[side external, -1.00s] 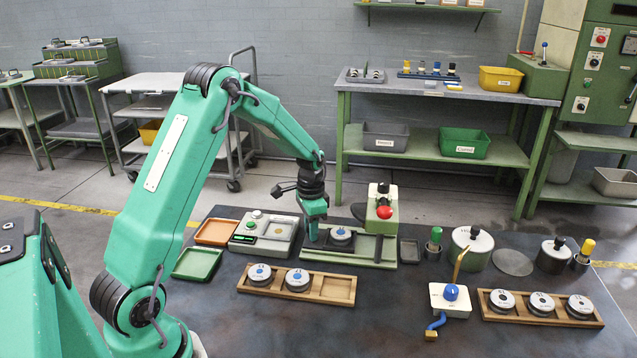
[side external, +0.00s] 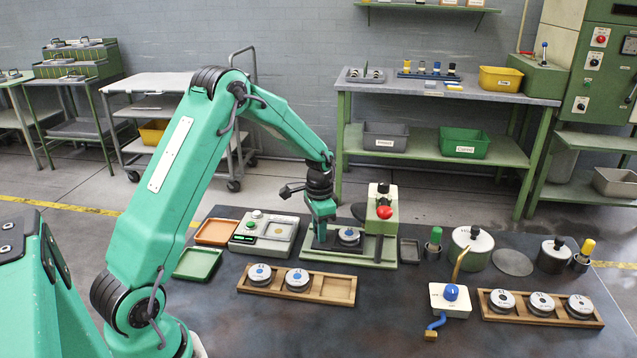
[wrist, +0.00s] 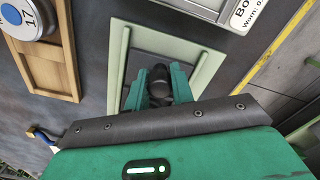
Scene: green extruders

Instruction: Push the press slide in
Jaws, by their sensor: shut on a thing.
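The press (side external: 381,212) is a green block with a red knob on a pale green base (side external: 377,262), mid-table in the side view. Its dark slide (side external: 328,245) lies on the base and bears a grey disc with a blue centre (side external: 348,235), close to the left of the press block. My gripper (side external: 321,243) is low at the slide's left end. In the wrist view my gripper (wrist: 160,92) is shut on a black knob (wrist: 160,78), with a finger on each side. The slide's far end under the press is hidden.
A wooden tray with two discs (side external: 325,286) lies in front of the press. A scale (side external: 264,232), an orange tray (side external: 216,232) and a green tray (side external: 197,264) are to the left. A small dark tray (side external: 409,251) and a green-topped tool (side external: 434,240) stand to the right.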

